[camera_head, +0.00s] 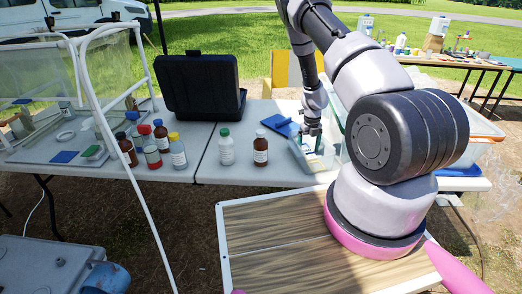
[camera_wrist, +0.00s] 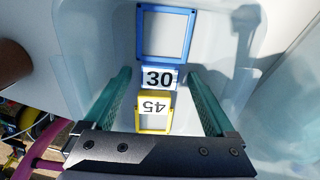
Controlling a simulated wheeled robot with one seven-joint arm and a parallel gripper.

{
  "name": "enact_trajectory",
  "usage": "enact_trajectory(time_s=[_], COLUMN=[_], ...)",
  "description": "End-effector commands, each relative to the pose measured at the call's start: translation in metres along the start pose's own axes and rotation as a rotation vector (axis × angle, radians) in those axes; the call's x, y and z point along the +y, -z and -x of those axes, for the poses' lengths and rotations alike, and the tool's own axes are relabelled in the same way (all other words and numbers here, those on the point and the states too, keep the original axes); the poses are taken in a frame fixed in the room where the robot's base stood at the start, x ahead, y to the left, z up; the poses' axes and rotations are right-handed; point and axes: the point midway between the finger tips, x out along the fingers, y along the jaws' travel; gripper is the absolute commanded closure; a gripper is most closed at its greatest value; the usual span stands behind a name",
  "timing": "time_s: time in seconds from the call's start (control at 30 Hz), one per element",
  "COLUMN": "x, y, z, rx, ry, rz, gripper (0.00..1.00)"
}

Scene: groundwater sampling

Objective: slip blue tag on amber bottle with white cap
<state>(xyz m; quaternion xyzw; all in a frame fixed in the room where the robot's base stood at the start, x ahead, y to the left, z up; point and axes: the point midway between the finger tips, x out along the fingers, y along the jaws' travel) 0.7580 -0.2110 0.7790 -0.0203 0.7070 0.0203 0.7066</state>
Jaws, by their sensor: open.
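The blue tag (camera_wrist: 159,76) is a square open frame with a "30" label, lying in a clear bin (camera_wrist: 85,40) in the wrist view. A yellow tag (camera_wrist: 153,115) marked "45" lies against its label end. My gripper (camera_wrist: 160,82) is open, its green fingers on either side of the tags, touching neither visibly. In the head view my gripper (camera_head: 312,143) reaches down into the bin (camera_head: 300,158). The amber bottle with white cap (camera_head: 260,151) stands upright on the table, left of the bin.
A green-capped white bottle (camera_head: 226,150) stands left of the amber bottle. Several other capped bottles, including a yellow-capped one (camera_head: 178,154), stand further left. A black open case (camera_head: 201,88) is behind. A blue flat item (camera_head: 281,125) lies near the bin.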

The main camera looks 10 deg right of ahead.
Motion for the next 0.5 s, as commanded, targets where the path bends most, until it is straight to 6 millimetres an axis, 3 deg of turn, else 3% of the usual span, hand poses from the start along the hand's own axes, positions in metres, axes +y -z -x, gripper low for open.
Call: enact_trajectory(time_s=[0.2,0.23,0.4,0.5], x=[0.0000,0.0000,0.0000,0.0000], y=[-0.0002,-0.0002,-0.0002,-0.0003], z=[-0.0002,-0.0001,0.0000,0.0001], rx=[0.000,0.000,0.000,0.000], ry=[0.000,0.000,0.000,0.000], rz=[0.001,0.001,0.001,0.001], gripper=[0.10,0.14,0.75,0.75])
